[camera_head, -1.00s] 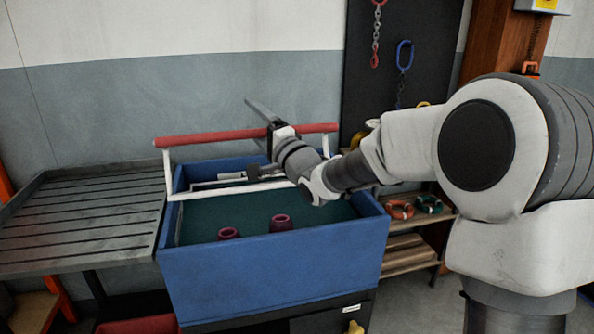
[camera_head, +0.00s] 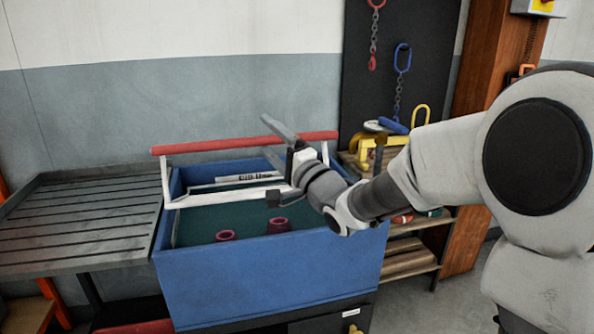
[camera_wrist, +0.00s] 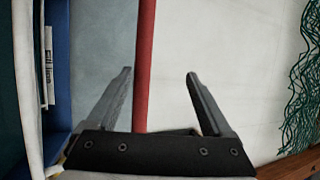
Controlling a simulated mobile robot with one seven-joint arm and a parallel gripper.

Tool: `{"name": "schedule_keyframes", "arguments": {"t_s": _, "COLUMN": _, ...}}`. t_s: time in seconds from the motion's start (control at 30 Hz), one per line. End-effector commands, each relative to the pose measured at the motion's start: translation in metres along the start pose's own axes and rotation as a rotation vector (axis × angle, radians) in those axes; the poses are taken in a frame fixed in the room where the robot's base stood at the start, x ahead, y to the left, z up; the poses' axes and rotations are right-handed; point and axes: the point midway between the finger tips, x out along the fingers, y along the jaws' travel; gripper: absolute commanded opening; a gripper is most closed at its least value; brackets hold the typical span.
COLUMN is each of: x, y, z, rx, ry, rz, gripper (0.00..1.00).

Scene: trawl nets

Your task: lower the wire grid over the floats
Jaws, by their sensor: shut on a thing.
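The wire grid shows as a white frame (camera_head: 231,194) with a red handle bar (camera_head: 215,144) above it, over the blue tub (camera_head: 270,274). Two maroon floats stand in the tub, one at left (camera_head: 225,236) and one at right (camera_head: 278,225), in front of the white rail. My gripper (camera_head: 268,135) is at the right part of the red bar, shut on the grid's handle. In the wrist view the bar runs up between my fingers (camera_wrist: 160,72). A gap shows to the right finger, and the contact itself is not clear. My wrist hides part of the frame.
A grey slatted tray (camera_head: 80,220) adjoins the tub on the left. A wooden shelf (camera_head: 410,262) with coloured hardware stands at right. Chains hang on a dark board (camera_head: 365,90) behind. Green netting (camera_wrist: 303,90) hangs at the right of the wrist view.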

Motion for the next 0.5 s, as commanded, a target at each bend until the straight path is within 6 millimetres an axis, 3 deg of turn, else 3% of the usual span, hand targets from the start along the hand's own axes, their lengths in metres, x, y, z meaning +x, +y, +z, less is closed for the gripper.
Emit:
{"name": "schedule_keyframes", "arguments": {"t_s": 0.03, "x": -0.003, "y": -0.007, "z": -0.002, "rx": -0.008, "ry": 0.003, "rz": -0.017, "gripper": 0.57}}
{"name": "schedule_keyframes", "arguments": {"t_s": 0.5, "x": -0.036, "y": 0.002, "z": -0.002, "rx": -0.003, "ry": 0.003, "rz": -0.007, "gripper": 0.57}}
